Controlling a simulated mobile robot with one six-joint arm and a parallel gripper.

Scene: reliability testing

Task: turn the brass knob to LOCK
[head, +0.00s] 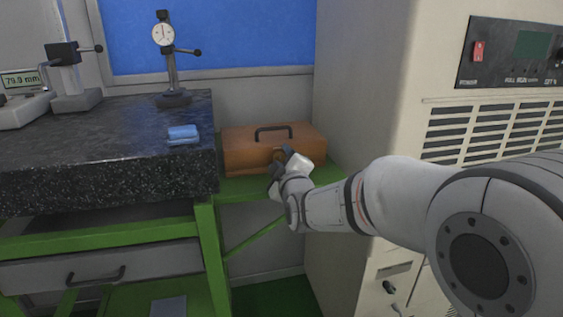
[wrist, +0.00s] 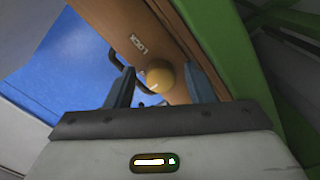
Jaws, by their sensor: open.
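A brown box (head: 240,156) with a dark top handle (head: 273,131) sits on the green bench frame. In the wrist view the brass knob (wrist: 159,74) is on the face of the brown box (wrist: 165,25). The word LOCK (wrist: 138,46) is printed near the knob, and a pale mark shows on the knob. My gripper (wrist: 160,87) is open, with one finger on each side of the knob. I cannot tell whether the fingers touch it. In the head view my gripper (head: 279,170) is at the box's front and hides most of the knob.
A black granite table (head: 100,140) stands left of the box, with a blue cloth (head: 183,134) and a dial gauge stand (head: 171,70). A large beige cabinet (head: 365,80) rises close on the right. The green frame (head: 245,190) runs below the box.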

